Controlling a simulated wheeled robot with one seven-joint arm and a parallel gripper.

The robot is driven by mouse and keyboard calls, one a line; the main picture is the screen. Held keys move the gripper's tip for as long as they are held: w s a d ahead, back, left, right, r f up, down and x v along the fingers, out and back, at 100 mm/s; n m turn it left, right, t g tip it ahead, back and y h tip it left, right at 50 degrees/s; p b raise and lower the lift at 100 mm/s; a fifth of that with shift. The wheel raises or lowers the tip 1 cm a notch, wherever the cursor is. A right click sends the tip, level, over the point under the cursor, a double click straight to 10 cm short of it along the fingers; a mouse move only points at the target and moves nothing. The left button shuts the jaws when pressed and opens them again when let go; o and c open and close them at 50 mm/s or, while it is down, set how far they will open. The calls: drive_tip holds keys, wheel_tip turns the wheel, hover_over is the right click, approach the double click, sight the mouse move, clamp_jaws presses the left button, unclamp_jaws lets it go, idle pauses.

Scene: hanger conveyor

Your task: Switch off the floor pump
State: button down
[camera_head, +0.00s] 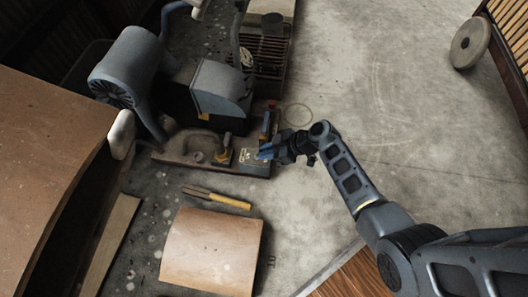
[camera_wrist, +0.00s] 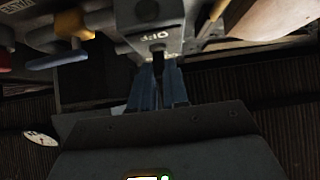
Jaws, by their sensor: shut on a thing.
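The floor pump (camera_head: 127,65) is a blue-grey machine at the upper left in the head view, with a rounded motor, pipes and a dark base. A small grey switch box (camera_head: 256,161) sits at the right end of its base. My gripper (camera_head: 268,152) reaches this box from the right. In the wrist view, the switch box (camera_wrist: 160,35) has upside-down "OFF" lettering beside a dark switch lever (camera_wrist: 158,50). My gripper's blue fingers (camera_wrist: 158,72) are closed around the lever's end. The exact contact is dark and partly hidden.
A yellow-handled tool (camera_head: 218,197) and a curved tan panel (camera_head: 210,252) lie on the floor below the pump. A round disc (camera_head: 470,43) leans at the upper right.

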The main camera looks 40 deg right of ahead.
drive_tip(key=shift+s+d+f, duration=0.1)
idle(0.5)
drive_tip(key=c, duration=1.1)
unclamp_jaws()
drive_tip(key=p+v, duration=0.3)
drive_tip(key=v, duration=0.4)
drive_tip(key=shift+s+d+r, duration=0.2)
drive_tip(key=shift+s+r, duration=0.05)
